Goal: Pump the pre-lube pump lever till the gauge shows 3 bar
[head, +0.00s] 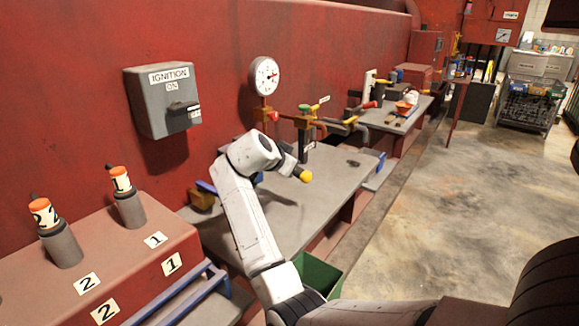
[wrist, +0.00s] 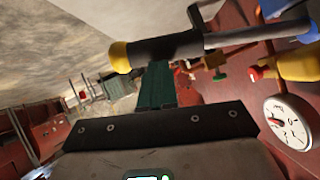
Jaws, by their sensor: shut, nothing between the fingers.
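The pre-lube pump lever is a dark bar with a yellow knob (head: 305,176), standing out over the grey bench in the head view. In the wrist view the lever (wrist: 165,48) crosses just beyond my gripper (wrist: 157,70). Its dark green fingers are shut with nothing between them, and their tips end at the bar near the yellow end. I cannot tell whether they touch it. In the head view my wrist hides the fingers. The round white gauge (head: 264,76) stands behind the lever and shows in the wrist view (wrist: 288,122); its reading is too small to tell.
A grey ignition box (head: 162,101) hangs on the red wall. Two orange-capped cylinders (head: 128,196) stand on the red block at left. Valves and pipes (head: 304,122) stand behind the lever. A green bin (head: 318,275) is below the bench; open floor lies right.

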